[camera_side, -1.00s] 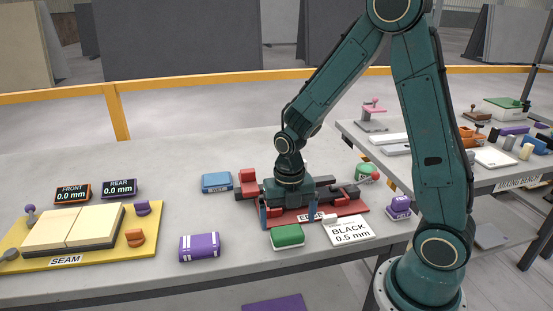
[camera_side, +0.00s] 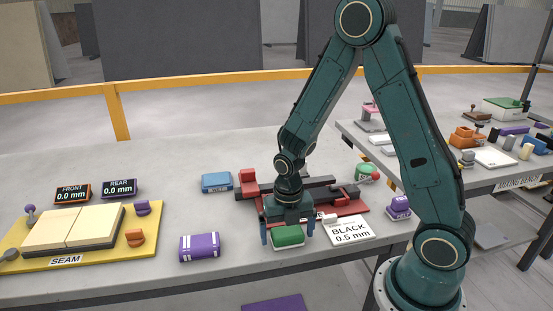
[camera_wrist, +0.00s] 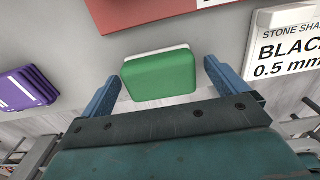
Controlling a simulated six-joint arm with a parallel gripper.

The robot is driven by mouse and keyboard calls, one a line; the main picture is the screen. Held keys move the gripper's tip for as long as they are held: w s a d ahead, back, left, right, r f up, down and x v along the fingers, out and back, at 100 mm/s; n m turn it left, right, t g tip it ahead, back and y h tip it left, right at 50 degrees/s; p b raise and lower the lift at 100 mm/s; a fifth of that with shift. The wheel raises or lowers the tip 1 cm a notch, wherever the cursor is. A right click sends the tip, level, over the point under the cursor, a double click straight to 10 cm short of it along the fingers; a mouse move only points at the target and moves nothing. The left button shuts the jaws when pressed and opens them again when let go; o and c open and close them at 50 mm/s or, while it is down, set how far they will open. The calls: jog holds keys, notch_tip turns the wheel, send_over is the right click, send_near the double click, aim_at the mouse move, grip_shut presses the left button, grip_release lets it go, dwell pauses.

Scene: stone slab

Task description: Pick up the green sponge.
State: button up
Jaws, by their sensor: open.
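The green sponge (camera_side: 288,236), with a pale base layer, lies on the grey slab near its front edge, just in front of the red fixture. In the wrist view the green sponge (camera_wrist: 160,76) sits between my two blue fingers. My gripper (camera_side: 287,235) is open, with one finger on each side of the sponge. In the wrist view my gripper (camera_wrist: 163,80) shows gaps between both fingers and the sponge. I cannot tell the exact height of the fingertips over the slab.
The red fixture (camera_side: 341,207) is close behind the sponge. A white "BLACK 0.5 mm" card (camera_side: 350,232) lies just right. A purple block (camera_side: 199,247) lies left, a blue block (camera_side: 216,181) farther back. The slab between the purple block and sponge is clear.

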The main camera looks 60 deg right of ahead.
aim_at(287, 231)
jog(key=shift+c, duration=0.2)
jog(key=c, duration=1)
jog(key=shift+r, duration=0.15)
notch_tip(287, 231, up, 20)
jog(key=shift+f, duration=0.15)
dwell(0.5)
